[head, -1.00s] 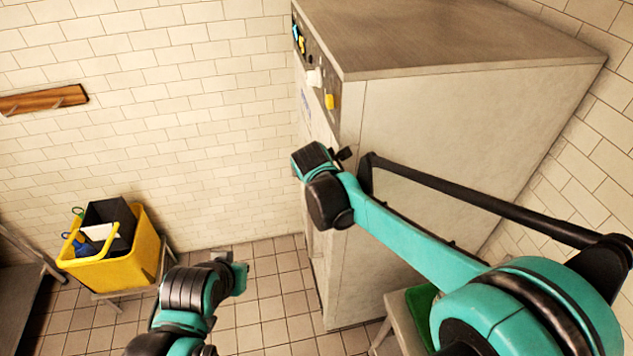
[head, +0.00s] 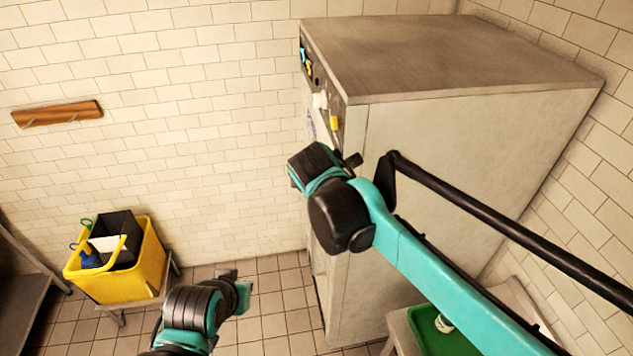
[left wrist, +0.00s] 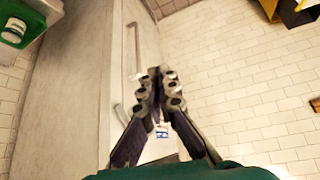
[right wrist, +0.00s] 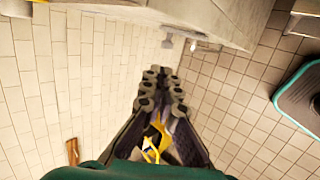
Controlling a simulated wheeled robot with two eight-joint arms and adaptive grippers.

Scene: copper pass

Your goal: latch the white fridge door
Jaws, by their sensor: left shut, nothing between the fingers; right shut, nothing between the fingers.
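The tall white fridge (head: 440,150) stands at the back right. Its front faces left and shows nearly edge-on in the head view. The left wrist view shows that front (left wrist: 146,45) with a long bar handle (left wrist: 136,50); whether the door is ajar I cannot tell. My left gripper (left wrist: 160,83) is shut and empty, and overlaps the fridge front's lower part in that picture. My right gripper (right wrist: 162,85) is shut and empty; the fridge's edge (right wrist: 225,22) lies beyond it. In the head view one arm crosses the fridge's side, its wrist at the front edge, its fingers hidden.
A yellow bucket (head: 155,265) with dark contents stands on a low stand at the left. A wooden rail (head: 58,113) is on the tiled wall. Tiled floor between bucket and fridge is clear.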

